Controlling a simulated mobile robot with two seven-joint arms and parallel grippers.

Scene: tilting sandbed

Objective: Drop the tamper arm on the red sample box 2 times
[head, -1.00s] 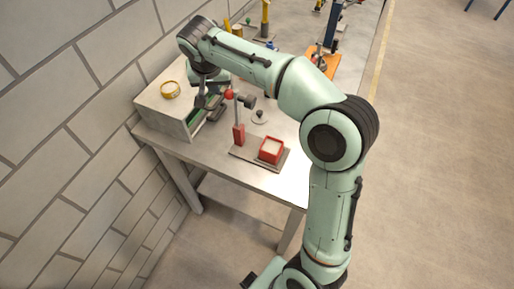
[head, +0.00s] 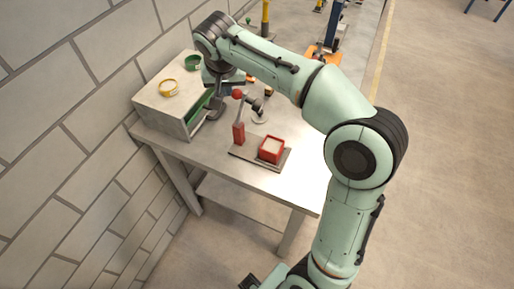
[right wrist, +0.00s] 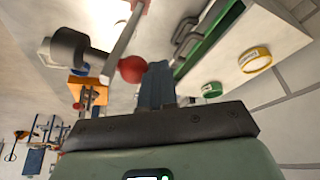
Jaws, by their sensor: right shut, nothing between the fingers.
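The tamper arm, a grey lever with a red ball (head: 237,95) and a dark cylindrical head (head: 257,104), stands raised and steep above its red post (head: 239,133). The red sample box (head: 270,149), open with pale filling, sits on the base plate beside the post, with nothing on it. My right gripper (head: 216,106) is left of the ball, partly hidden behind my arm. In the right wrist view its blue-grey fingers (right wrist: 158,84) are shut and empty, close beside the red ball (right wrist: 132,68); touching or not, I cannot tell. My left gripper is not in view.
A pale cabinet (head: 160,112) with a green-lined open drawer stands left on the table (head: 215,150), against the block wall. A yellow tape roll (head: 168,88) and a green one (head: 192,62) lie on top. The table's front right is clear.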

